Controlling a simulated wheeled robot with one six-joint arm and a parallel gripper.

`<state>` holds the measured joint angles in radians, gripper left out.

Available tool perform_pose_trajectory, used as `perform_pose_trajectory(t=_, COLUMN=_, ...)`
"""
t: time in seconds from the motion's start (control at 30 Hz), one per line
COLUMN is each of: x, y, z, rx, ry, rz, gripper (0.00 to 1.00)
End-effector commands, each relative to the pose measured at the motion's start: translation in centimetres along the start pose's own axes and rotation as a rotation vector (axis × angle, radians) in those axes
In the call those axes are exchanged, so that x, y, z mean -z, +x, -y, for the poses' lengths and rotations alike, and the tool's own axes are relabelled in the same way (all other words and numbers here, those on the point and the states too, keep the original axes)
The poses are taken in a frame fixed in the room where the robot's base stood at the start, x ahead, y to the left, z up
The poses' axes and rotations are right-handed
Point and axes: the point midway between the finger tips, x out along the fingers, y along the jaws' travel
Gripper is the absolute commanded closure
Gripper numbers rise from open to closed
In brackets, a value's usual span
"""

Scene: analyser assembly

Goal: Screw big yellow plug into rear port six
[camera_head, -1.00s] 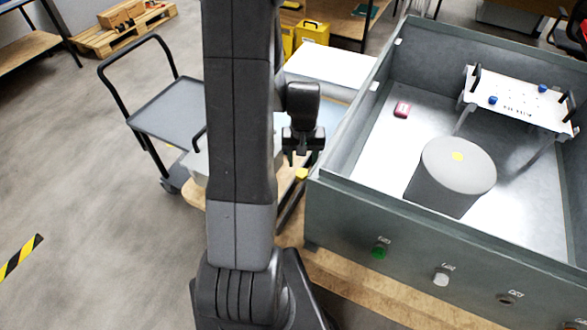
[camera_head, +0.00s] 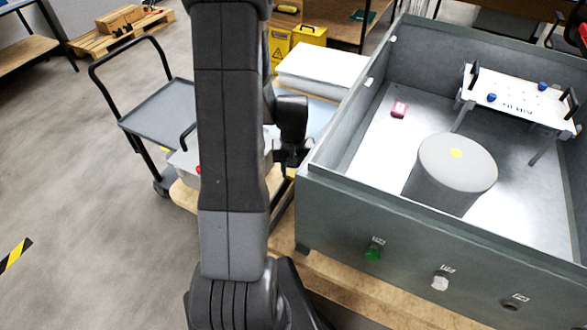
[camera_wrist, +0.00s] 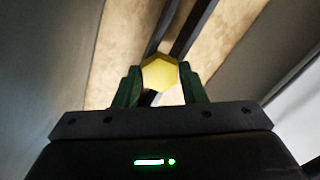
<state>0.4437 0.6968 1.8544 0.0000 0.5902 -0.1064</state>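My gripper (camera_wrist: 160,88) is shut on the big yellow plug (camera_wrist: 159,73), whose hexagonal head shows between the green fingers in the wrist view. In the head view, my gripper (camera_head: 289,158) hangs just left of the grey analyser box (camera_head: 330,205), partly behind my arm, and only a sliver of yellow shows below it. The box's near wall carries a green plug (camera_head: 373,254), a white plug (camera_head: 440,283) and a dark, open-looking port (camera_head: 512,304). Rear port six cannot be made out.
Inside the open box stand a grey cylinder (camera_head: 452,168), a small pink item (camera_head: 399,109) and a white rack (camera_head: 515,100) with blue knobs. A wooden bench top (camera_head: 345,292) lies under the box.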

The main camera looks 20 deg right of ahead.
Motion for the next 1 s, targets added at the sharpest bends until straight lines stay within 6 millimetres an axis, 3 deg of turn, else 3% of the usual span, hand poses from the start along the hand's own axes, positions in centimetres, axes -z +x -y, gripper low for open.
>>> perform_pose_trajectory(t=0.1, x=0.0, y=0.0, z=0.0, rx=0.0, ry=0.0, rz=0.0, gripper=0.63)
perform_pose_trajectory(t=0.27, x=0.0, y=0.0, z=0.0, rx=0.0, ry=0.0, rz=0.0, gripper=0.92)
perform_pose_trajectory(t=0.47, x=0.0, y=-0.4, z=0.0, rx=0.0, ry=0.0, rz=0.0, gripper=0.93)
perform_pose_trajectory(t=1.0, x=0.0, y=-4.7, z=0.0, rx=0.0, ry=0.0, rz=0.0, gripper=0.93)
